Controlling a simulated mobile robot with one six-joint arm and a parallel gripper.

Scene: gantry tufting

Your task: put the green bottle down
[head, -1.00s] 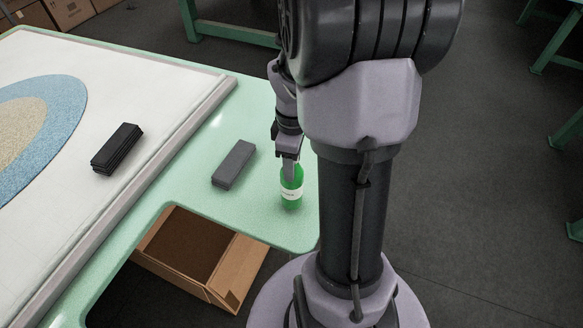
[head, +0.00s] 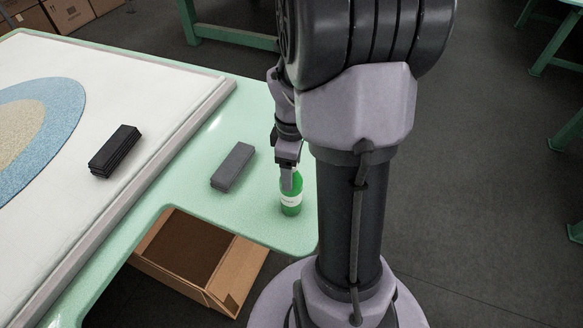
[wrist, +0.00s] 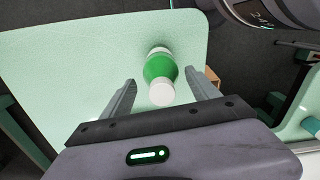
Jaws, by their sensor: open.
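The green bottle (head: 291,201) with a white label stands upright on the pale green table (head: 255,226), near its front right corner. In the wrist view the bottle (wrist: 158,68) shows its white cap towards me, between and just beyond the fingertips. My gripper (wrist: 156,86) is open, with a gap on each side of the bottle. In the head view my gripper (head: 287,178) is above and at the bottle's upper part, hiding its neck and cap.
A grey block (head: 233,166) lies on the table left of the bottle. A dark stack (head: 115,150) lies on the white framed panel (head: 150,75). An open cardboard box (head: 222,275) is on the floor below the table edge.

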